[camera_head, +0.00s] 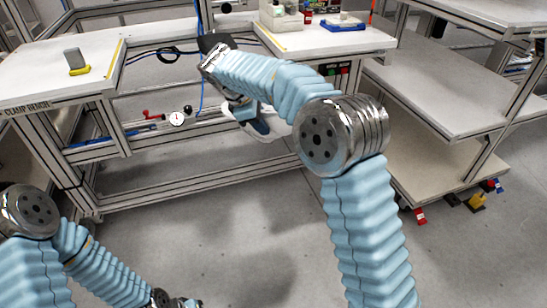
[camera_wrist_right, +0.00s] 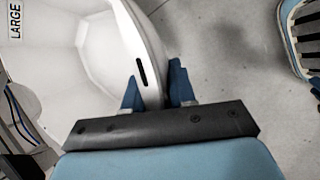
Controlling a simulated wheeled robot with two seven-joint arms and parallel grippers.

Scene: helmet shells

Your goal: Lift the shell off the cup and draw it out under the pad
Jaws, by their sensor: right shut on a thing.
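The white helmet shell (camera_head: 282,133) hangs below the bench gap in the head view, partly hidden behind my right arm. In the right wrist view the shell (camera_wrist_right: 90,45) fills the upper left, with a "LARGE" label and a dark slot near its rim. My right gripper (camera_wrist_right: 158,88) is shut on the shell's rim, one blue finger on each side. In the head view the right gripper (camera_head: 252,118) is partly covered by its own arm. A dark block (camera_head: 214,42), perhaps the pad, shows above my right wrist. I cannot make out the cup. My left gripper is out of frame.
The clamp bench (camera_head: 60,60) stands behind, with a grey block on a yellow base (camera_head: 76,62) on its left top. A dial gauge (camera_head: 177,118) and a red valve sit on its frame. A shelf rack (camera_head: 440,90) stands right. The floor in front is clear.

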